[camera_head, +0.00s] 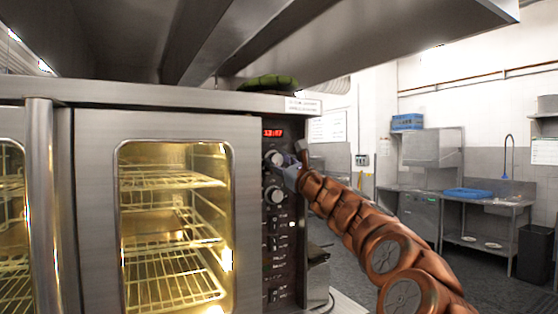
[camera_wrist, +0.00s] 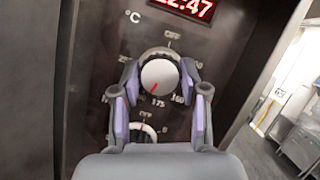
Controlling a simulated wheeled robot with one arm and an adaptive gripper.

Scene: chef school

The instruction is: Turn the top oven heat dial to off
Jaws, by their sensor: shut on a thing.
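The top oven heat dial (camera_wrist: 160,86) is a round silver knob with a red pointer line, under the red digital display. The line points down and slightly left, near the 175 mark, while OFF is printed above the knob. My gripper (camera_wrist: 160,92) has its purple-padded fingers at the left and right sides of this knob, shut on it. In the head view the top dial (camera_head: 273,158) is on the dark control panel, and my gripper (camera_head: 289,170) reaches it from the right.
A second dial (camera_wrist: 144,134) is just below, partly hidden by my gripper; it also shows in the head view (camera_head: 274,195). The lit oven (camera_head: 172,225) with wire racks is left of the panel. A metal hood hangs above. Open floor lies to the right.

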